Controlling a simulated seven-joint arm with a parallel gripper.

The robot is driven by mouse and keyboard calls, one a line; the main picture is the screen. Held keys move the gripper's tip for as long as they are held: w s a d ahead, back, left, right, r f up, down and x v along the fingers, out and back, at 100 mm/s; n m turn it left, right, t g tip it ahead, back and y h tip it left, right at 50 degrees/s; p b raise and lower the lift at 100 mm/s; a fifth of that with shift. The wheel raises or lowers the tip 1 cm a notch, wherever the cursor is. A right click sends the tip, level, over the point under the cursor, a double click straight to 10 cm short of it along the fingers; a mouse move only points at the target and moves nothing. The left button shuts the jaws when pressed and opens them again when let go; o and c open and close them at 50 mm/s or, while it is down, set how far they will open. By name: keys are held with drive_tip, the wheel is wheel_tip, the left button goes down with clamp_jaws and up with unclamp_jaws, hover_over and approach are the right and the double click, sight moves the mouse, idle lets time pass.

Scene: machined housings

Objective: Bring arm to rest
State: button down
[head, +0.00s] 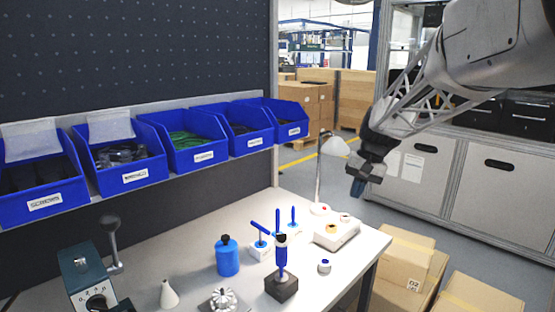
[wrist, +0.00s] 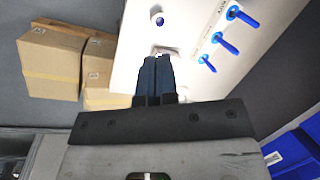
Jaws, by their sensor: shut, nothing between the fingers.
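My gripper (head: 357,187) is at the upper right in the head view, raised above the right end of the workbench. Its dark blue fingers (wrist: 157,76) are together and empty in the wrist view, pointing down over the bench edge. No object touches it. The rest of my arm reaches in from the upper right corner of the head view.
The workbench (head: 200,268) holds a blue bottle (head: 228,258), a blue-handled tool on a dark block (head: 282,285), small blue-handled pieces and a white box (head: 336,232). Blue bins (head: 190,143) line the shelf. Cardboard boxes (head: 405,262) stand on the floor to the right.

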drive_tip(key=s+a+f+t+h, duration=0.1)
drive_tip(key=s+f, duration=0.1)
drive_tip(key=s, duration=1)
drive_tip(key=s+a+f+n+t+h, duration=0.1)
drive_tip(key=s, duration=1.2)
drive_tip(key=s+f+n+t+h, duration=0.1)
drive_tip(key=s+f, duration=0.1)
drive_tip(key=s, duration=1)
drive_tip(key=shift+s+a+f+h, duration=0.15)
drive_tip(key=shift+a+f+h, duration=0.15)
drive_tip(key=shift+a, duration=0.1)
